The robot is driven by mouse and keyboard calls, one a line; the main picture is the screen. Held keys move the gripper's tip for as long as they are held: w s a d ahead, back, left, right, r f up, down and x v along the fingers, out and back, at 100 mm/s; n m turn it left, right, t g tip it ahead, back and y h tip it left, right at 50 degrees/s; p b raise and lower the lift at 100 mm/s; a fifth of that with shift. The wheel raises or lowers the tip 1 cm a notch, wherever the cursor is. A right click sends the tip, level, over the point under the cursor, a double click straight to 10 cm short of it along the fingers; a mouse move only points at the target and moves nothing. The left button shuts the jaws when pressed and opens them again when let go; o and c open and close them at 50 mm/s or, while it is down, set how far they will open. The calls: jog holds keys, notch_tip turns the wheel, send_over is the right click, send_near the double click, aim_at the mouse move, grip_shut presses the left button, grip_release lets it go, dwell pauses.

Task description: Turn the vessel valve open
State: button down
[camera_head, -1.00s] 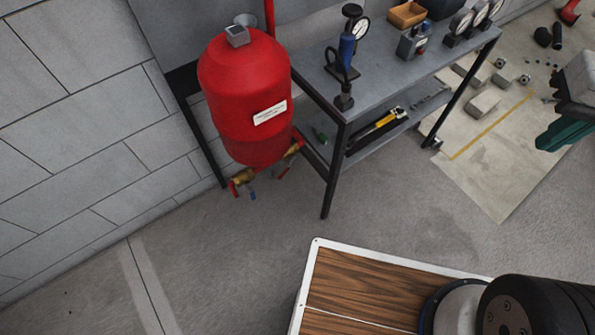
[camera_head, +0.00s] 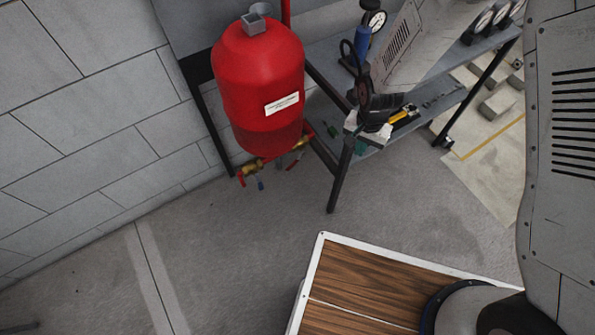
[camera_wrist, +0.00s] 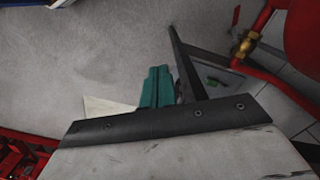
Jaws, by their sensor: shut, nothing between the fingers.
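The red vessel (camera_head: 262,75) hangs by the wall at upper left in the head view; its side also shows in the wrist view (camera_wrist: 304,35). Under it is brass valve pipework (camera_head: 250,170) with small red and blue handles. Part of this brass pipework shows at upper right in the wrist view (camera_wrist: 243,48). Which handle is the vessel valve, and its angle, I cannot tell. My gripper has teal fingers (camera_wrist: 158,75), shut and empty. In the head view the fingers (camera_head: 360,146) are small and partly hidden, right of the pipework and apart from it, by the bench leg.
A grey bench (camera_head: 325,60) with gauges and a lower shelf stands right of the vessel; its dark front leg (camera_head: 340,178) is close to my gripper. Yellow-handled tools (camera_head: 405,115) lie on the shelf. The floor (camera_head: 220,240) in front of the vessel is clear.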

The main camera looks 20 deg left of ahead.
jog(key=s+a+f+m, duration=0.1)
jog(key=a+f, duration=0.1)
jog(key=f, duration=0.5)
jog(key=s+a+f+m, duration=0.1)
jog(key=a+f, duration=0.1)
jog(key=f, duration=0.5)
jog(key=m+t+y, duration=0.9)
jog(key=m+t, duration=0.3)
jog(key=m, duration=0.5)
send_near(295, 161)
notch_tip(295, 161, down, 7)
jog(key=d, duration=0.3)
jog(key=w+a, duration=0.5)
jog(key=a, duration=0.2)
jog(key=shift+w+r, duration=0.2)
jog(key=shift+w, duration=0.05)
